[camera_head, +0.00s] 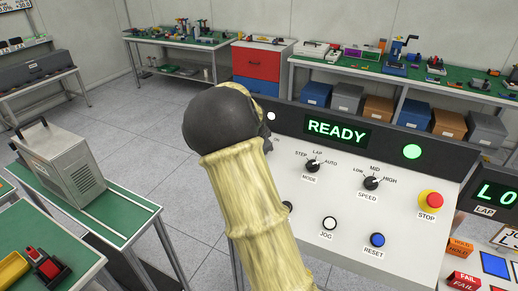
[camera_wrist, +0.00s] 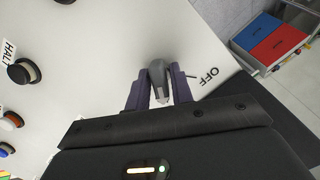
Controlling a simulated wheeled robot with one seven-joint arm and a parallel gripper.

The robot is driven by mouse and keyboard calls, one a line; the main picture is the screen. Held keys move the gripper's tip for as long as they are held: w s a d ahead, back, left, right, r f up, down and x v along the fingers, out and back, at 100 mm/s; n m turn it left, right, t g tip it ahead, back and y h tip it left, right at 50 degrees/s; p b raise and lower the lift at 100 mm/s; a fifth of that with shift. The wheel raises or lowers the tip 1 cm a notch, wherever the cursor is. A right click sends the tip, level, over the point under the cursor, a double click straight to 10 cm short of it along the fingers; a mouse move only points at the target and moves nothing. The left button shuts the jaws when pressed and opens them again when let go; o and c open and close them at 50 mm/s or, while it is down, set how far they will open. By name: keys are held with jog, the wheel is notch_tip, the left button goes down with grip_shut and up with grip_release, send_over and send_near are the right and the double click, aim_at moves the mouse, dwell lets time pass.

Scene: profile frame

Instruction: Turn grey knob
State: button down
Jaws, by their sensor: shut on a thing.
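The grey knob (camera_wrist: 158,71) sits on the white panel face (camera_wrist: 105,60) in the wrist view, beside a printed OFF label. My gripper (camera_wrist: 160,79) has one dark finger on each side of it and is shut on it. The knob's lower part and its base are partly hidden between the fingers. In the head view my pale yellow arm stands in front of the panel's left part, so the grey knob and my gripper are hidden there.
The panel bears a MODE dial (camera_head: 313,164), a SPEED dial (camera_head: 372,182), a red STOP button (camera_head: 430,200), a white JOG button (camera_head: 329,223) and a blue RESET button (camera_head: 377,240). A green display (camera_head: 337,129) reads READY. Open floor lies left of the panel.

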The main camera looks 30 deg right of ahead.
dwell(0.3)
jog(key=c, duration=1.4)
grip_release()
jog(key=shift+c, duration=0.2)
jog(key=shift+r, duration=0.1)
jog(key=v, duration=1.7)
jog(key=shift+s+r, duration=0.1)
